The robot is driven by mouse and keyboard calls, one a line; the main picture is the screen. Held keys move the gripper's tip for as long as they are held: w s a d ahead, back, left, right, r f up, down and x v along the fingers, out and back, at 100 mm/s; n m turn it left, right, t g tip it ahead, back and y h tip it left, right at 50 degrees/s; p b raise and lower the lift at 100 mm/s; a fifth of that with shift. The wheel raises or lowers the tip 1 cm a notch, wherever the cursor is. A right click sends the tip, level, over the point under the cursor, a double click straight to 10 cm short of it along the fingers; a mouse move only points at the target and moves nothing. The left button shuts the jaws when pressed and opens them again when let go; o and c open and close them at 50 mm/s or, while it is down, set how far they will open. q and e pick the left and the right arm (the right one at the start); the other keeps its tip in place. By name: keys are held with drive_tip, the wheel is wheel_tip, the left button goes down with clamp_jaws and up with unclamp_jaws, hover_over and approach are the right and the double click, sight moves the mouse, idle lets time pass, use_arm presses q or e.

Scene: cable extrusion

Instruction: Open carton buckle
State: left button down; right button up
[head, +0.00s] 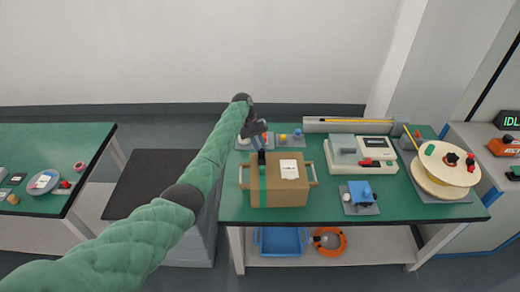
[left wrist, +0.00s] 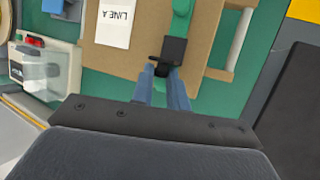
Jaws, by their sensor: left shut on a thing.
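A brown carton (head: 283,193) stands on the green bench, with a white label (head: 289,169) on top. The label also shows in the left wrist view (left wrist: 114,22), reading "LINE A". A green strap (left wrist: 182,18) runs over the carton and passes into a black buckle (left wrist: 174,48) at the carton's edge. The buckle also shows in the head view (head: 262,158). My left gripper (left wrist: 162,78) is over that edge, its blue fingers shut on the dark tab of the buckle. How far the tab is raised I cannot tell. My right gripper is not in view.
Handles (head: 313,176) stick out at the carton's sides. A grey-white machine (head: 343,152), a blue block on a grey base (head: 361,192) and a cable reel (head: 446,165) stand to the right. Small parts lie behind the carton. A blue bin (head: 283,241) is on the lower shelf.

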use_arm(q)
drive_tip(key=shift+w+f+g, duration=0.1)
drive_tip(key=shift+f+g, duration=0.1)
drive_tip(key=shift+g, duration=0.1)
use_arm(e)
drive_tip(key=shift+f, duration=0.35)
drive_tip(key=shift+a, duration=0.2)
use_arm(q)
drive_tip(key=c, duration=1.4)
unclamp_jaws()
drive_tip(key=shift+d, duration=0.1)
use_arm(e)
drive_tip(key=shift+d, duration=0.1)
use_arm(q)
drive_tip(key=shift+w, duration=0.1)
